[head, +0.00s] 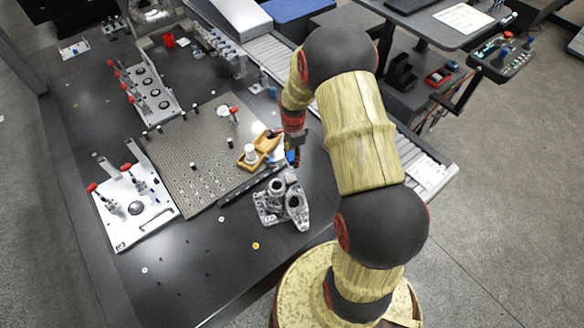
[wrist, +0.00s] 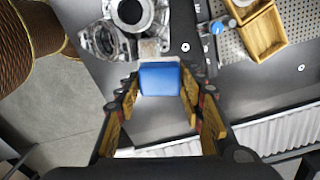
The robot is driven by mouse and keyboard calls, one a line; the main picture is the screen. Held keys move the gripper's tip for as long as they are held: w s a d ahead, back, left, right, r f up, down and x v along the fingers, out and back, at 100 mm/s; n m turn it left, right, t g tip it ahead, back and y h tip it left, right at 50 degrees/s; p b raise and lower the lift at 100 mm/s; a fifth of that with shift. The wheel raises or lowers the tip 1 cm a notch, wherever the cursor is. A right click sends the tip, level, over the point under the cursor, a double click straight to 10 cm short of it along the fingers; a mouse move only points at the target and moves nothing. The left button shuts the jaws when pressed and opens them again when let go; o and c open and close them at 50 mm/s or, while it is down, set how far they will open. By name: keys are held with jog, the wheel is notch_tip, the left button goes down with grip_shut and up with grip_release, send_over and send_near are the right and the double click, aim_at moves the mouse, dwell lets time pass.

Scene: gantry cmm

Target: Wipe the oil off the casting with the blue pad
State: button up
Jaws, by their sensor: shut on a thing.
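The grey metal casting (head: 270,212) lies on the dark table, with round bores facing up. In the wrist view the casting (wrist: 98,40) is at the upper left, partly cut off by the top edge. My gripper (wrist: 160,88) is shut on the blue pad (wrist: 160,79), which sits between the fingertips. A pale tan and grey patch lies just beyond the pad, near the casting; I cannot tell what it is. In the head view my gripper (head: 293,155) is above and behind the casting, largely hidden by my arm. I cannot make out oil on the casting.
Clamp fixtures (head: 130,205) with red handles stand at left. A roller conveyor (head: 425,165) runs along the right. The front table area is mostly clear.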

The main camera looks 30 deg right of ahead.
jog(key=shift+w+d, duration=0.1)
jog(key=shift+w, duration=0.05)
jog(key=r+b, duration=0.2)
jog(key=shift+w+d+b, duration=0.15)
jog(key=shift+d+b, duration=0.1)
jog(key=shift+b, duration=0.05)
jog(key=s+b, duration=0.1)
jog(key=s+a+f+b, duration=0.1)
jog(key=s, duration=0.1)
jog(key=s+f+b, duration=0.1)
jog(key=shift+s+a+b, duration=0.25)
jog(key=shift+b, duration=0.05)
